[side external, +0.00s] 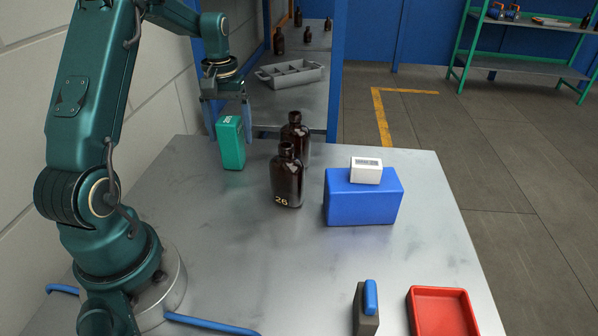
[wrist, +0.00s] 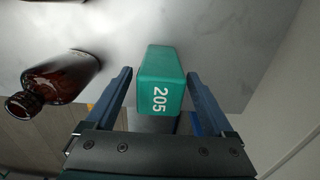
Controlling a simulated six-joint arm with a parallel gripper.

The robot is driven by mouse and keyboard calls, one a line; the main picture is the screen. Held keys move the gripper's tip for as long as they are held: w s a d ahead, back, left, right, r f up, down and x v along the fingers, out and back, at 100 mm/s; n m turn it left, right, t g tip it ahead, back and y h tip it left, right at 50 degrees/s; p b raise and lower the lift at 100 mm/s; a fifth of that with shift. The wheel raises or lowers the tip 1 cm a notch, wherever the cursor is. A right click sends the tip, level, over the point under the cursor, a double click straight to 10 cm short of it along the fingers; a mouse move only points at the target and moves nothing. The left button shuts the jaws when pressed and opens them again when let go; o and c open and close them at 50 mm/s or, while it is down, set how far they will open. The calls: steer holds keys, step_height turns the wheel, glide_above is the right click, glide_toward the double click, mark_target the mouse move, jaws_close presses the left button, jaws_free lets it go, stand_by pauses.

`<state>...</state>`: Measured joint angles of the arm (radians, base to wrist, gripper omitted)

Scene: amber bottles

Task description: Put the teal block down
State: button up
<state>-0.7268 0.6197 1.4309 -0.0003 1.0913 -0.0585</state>
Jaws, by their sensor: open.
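The teal block (side external: 231,145) stands upright on the metal table near its far left edge. In the wrist view the block (wrist: 160,82) shows its top with the number 205, between my two fingers. My gripper (side external: 226,122) is over the block with its jaws open. In the wrist view my gripper (wrist: 160,85) has a gap on either side of the block. The block's contact with the table is hard to judge exactly, but its lower end appears to be at the table surface.
Amber bottles stand right of the block: one marked 26 (side external: 286,178) and another behind it (side external: 295,138). A bottle (wrist: 58,78) shows left in the wrist view. A blue box (side external: 362,200) bears a white box (side external: 366,171). A red tray (side external: 441,292) is at the front right.

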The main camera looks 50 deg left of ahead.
step_height(320, 180, up, 7)
steer(key=shift+f, duration=0.15)
steer(key=shift+d+r, duration=0.15)
steer(key=shift+r, duration=0.1)
steer(key=s+d+r+m+t+y, duration=0.1)
steer(key=s+d+r+m, duration=0.15)
steer(key=d, duration=0.45)
steer(key=s+d+r+m+t, duration=0.1)
steer(key=d+r+m+t, duration=0.15)
steer(key=d, duration=0.55)
steer(key=s+d+f+m+t+h, duration=0.1)
steer(key=s+d+f+m+t, duration=0.1)
steer(key=s+d, duration=0.6)
steer(key=shift+s+f+m, duration=0.15)
steer(key=shift+f+m, duration=0.3)
steer(key=shift+m, duration=0.55)
